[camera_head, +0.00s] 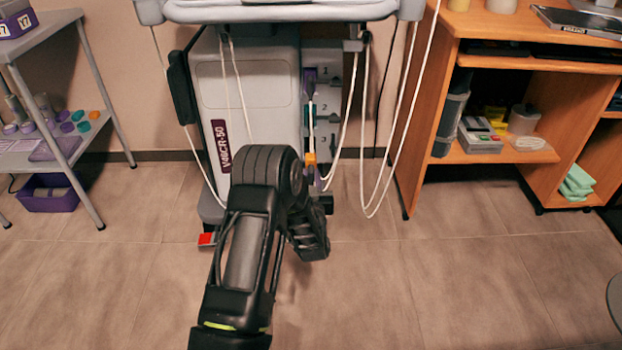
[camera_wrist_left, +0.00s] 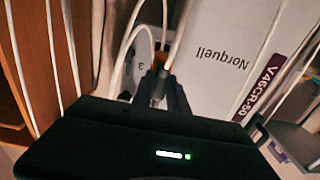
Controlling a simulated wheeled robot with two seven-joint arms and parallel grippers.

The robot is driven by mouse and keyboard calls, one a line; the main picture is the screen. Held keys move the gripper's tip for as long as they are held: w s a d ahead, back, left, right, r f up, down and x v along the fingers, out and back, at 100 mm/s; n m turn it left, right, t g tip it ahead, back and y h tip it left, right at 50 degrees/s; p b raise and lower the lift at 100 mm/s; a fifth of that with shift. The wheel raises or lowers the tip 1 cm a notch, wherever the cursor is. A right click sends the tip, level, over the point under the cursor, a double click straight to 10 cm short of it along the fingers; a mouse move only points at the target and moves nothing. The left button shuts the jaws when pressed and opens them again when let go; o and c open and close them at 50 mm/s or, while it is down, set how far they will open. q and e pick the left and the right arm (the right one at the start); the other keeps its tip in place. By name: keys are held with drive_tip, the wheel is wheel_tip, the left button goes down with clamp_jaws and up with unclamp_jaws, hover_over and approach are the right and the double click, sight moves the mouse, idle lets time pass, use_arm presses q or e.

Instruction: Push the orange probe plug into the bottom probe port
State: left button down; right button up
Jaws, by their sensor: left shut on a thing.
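The orange probe plug (camera_head: 310,158) shows low on the numbered port panel (camera_head: 322,93) of the grey scanner, just below the number 3. In the left wrist view a bit of the orange plug (camera_wrist_left: 169,62) shows beyond the fingertips. My left gripper (camera_wrist_left: 163,80) is shut on it, with a white cable close by. In the head view my arm hides most of this gripper. The bottom port is hidden behind the plug and fingers, and I cannot tell whether the plug is inside it. My right gripper is not in view.
A purple plug (camera_head: 310,76) sits at the top port. White cables (camera_head: 375,200) hang in loops right of the panel. A wooden shelf unit (camera_head: 415,130) stands at the right and a grey cart (camera_head: 85,140) at the left.

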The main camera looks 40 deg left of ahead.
use_arm(q)
drive_tip(key=shift+x, duration=2.2)
drive_tip(key=shift+x, duration=2.45)
idle(3.3)
